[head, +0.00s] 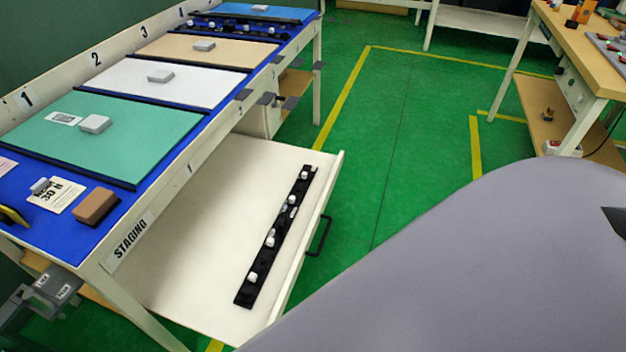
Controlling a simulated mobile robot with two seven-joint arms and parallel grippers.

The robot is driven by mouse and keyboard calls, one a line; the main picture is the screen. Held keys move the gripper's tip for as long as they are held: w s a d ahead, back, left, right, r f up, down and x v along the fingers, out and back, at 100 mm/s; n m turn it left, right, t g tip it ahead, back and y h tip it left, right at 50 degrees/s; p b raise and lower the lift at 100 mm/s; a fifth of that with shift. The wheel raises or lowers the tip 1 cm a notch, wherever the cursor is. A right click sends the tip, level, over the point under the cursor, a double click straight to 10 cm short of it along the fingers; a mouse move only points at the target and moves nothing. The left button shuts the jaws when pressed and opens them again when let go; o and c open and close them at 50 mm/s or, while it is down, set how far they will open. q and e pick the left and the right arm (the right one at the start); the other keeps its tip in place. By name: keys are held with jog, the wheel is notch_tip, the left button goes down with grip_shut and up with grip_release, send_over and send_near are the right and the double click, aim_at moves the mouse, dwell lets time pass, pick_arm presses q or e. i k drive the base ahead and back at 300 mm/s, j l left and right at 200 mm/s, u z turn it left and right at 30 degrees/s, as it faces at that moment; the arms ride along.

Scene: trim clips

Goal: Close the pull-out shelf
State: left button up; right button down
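The pull-out shelf (190,262) is a white drawer-like tray under the staging table (60,233). It stands well out from the table towards the right, with a raised front edge (318,235). A dark bar handle (320,236) is on the outer face of that edge. A black strip (262,262) with several small white clips lies in the shelf near its front. The near end of the shelf is partly hidden by a large grey part of mine. Neither gripper can be made out.
Coloured panels (110,135) with small grey blocks, a brown block (96,206) and cards lie on the table. Green floor with yellow lines (400,150) is free right of the shelf. A wooden workbench (585,50) stands at the far right.

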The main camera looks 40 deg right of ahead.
aim_at(189, 269)
jog(key=l+u, duration=0.35)
jog(key=l, duration=0.4)
jog(key=l+u, duration=0.1)
jog(key=l, duration=1.15)
jog(key=k, duration=0.05)
